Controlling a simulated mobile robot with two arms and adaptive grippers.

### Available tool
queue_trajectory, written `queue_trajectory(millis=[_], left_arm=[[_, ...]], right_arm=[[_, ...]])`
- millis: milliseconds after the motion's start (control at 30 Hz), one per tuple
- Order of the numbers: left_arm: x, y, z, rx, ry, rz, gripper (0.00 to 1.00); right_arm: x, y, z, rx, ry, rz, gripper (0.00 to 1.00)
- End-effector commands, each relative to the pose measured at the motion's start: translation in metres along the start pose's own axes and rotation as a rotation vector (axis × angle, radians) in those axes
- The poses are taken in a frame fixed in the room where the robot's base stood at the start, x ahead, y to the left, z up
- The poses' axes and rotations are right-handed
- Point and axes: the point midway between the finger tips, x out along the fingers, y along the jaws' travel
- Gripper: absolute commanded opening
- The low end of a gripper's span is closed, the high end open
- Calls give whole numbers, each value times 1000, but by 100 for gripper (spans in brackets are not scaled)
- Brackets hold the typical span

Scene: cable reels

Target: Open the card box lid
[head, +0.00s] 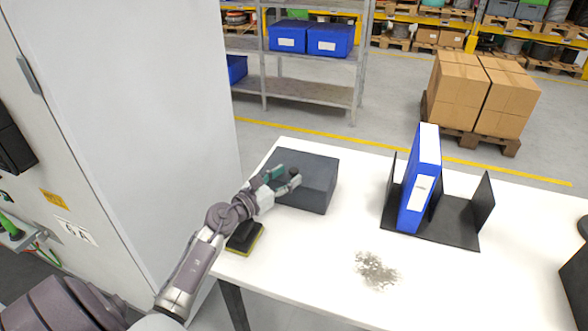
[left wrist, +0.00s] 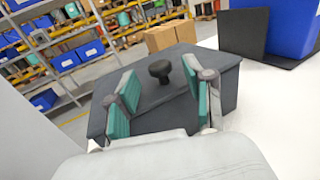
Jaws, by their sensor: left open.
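The card box (head: 318,180) is a dark grey box on the left part of the white table. Its lid (left wrist: 150,112) lies flat on top, and a black round knob (left wrist: 160,70) stands up from it in the left wrist view. My left gripper (head: 284,181) is over the lid, open, with green finger pads. In the left wrist view the fingers (left wrist: 163,98) stand apart on either side, with the knob between and beyond them. Whether the fingers touch the lid I cannot tell. My right gripper is not in view.
A blue binder (head: 420,180) stands in a black holder (head: 455,222) to the right. A black and yellow pad (head: 245,238) lies by the table's left edge. A grey patch of specks (head: 376,270) marks the white table (head: 310,262). A tall light cabinet (head: 130,110) stands at the left.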

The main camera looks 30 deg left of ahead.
Motion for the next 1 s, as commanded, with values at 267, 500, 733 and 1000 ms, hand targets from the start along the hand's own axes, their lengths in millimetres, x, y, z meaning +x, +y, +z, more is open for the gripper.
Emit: queue_trajectory(millis=[267, 500, 733, 1000], left_arm=[[31, 0, 0, -1, 0, -1, 53], [34, 0, 0, 0, 0, -1, 53], [33, 0, 0, 0, 0, 0, 29], [33, 0, 0, 0, 0, 0, 0]], right_arm=[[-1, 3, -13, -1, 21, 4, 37], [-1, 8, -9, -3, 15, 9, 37], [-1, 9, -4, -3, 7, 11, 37], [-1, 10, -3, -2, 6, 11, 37]])
